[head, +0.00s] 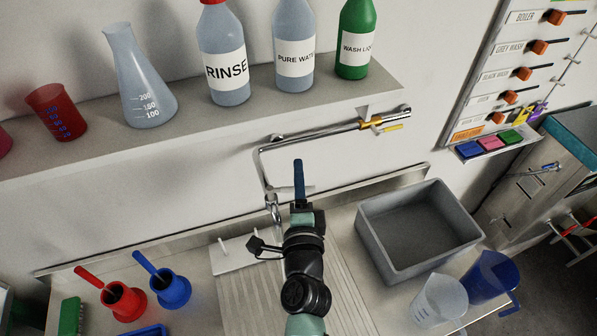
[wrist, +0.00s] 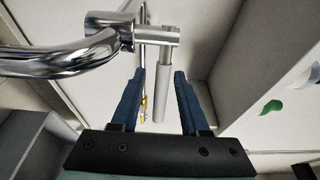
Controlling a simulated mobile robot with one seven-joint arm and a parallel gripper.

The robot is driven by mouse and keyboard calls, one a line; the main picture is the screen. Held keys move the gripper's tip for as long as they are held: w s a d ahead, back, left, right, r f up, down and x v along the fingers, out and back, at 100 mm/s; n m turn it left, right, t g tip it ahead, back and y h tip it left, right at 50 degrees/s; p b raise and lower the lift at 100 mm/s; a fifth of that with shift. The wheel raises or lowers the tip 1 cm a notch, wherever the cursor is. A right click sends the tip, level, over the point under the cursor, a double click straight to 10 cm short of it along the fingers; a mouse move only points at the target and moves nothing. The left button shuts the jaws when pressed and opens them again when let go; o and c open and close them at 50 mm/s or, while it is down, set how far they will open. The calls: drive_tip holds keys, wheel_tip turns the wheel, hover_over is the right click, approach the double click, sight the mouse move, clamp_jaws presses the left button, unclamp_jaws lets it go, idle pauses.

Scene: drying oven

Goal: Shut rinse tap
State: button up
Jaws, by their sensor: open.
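The tap is a chrome wall pipe (head: 310,136) with a brass-coloured valve and a yellow lever (head: 390,127) at its right end, below the shelf. The lever lies roughly along the pipe. The pipe bends down at the left to a spout (head: 273,212) over the sink area. My gripper (head: 299,163) is left of and below the lever, apart from it, close to the bend in this view. In the wrist view, my gripper (wrist: 161,74) is open, with its two blue fingers apart. A grey cylinder (wrist: 162,92) shows between them, not gripped. Chrome pipework (wrist: 60,60) crosses the upper left.
The shelf (head: 385,88) above holds a flask (head: 140,85), a RINSE bottle (head: 226,80) and other bottles. A grey basin (head: 368,225) stands right of my arm, with beakers (head: 440,300) in front. Red and blue pots (head: 123,300) stand left. A labelled valve panel (head: 520,75) hangs right.

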drive_tip(key=shift+w, duration=0.4)
drive_tip(key=shift+c, duration=0.2)
clamp_jaws()
idle(1.1)
